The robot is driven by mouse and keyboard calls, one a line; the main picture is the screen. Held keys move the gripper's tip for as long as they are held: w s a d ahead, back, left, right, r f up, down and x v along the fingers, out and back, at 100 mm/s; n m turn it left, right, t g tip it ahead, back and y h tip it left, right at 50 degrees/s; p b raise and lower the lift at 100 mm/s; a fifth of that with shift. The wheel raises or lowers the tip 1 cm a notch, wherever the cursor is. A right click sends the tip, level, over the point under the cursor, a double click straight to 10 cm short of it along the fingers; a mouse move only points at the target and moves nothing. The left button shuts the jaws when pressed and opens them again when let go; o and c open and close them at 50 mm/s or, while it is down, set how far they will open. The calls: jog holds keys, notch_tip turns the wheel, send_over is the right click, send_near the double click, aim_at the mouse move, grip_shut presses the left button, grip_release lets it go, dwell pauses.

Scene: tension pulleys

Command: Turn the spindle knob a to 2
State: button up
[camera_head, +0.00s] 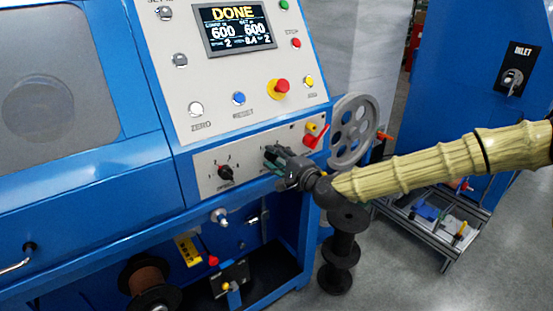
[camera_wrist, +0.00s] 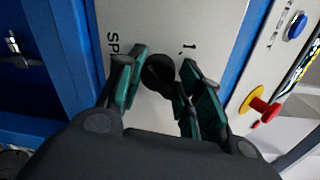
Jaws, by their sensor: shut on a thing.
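My gripper (camera_head: 280,160) is at the lower control panel, in front of the right one of two rotary knobs. In the wrist view, its green-padded fingers (camera_wrist: 156,80) are closed around a dark round knob, the spindle knob a (camera_wrist: 158,72). Printed letters beginning "SP" lie on one side of this knob and a "1" on the other. My fingers cover the rest of its scale, and I cannot tell where its pointer stands.
The screen (camera_head: 236,27) reads DONE and 600. A red emergency button (camera_head: 281,86) is above.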

jog(key=shift+f, duration=0.2)
jog(key=o, duration=1)
jog(key=shift+r, duration=0.1)
jog(key=v, duration=1.2)
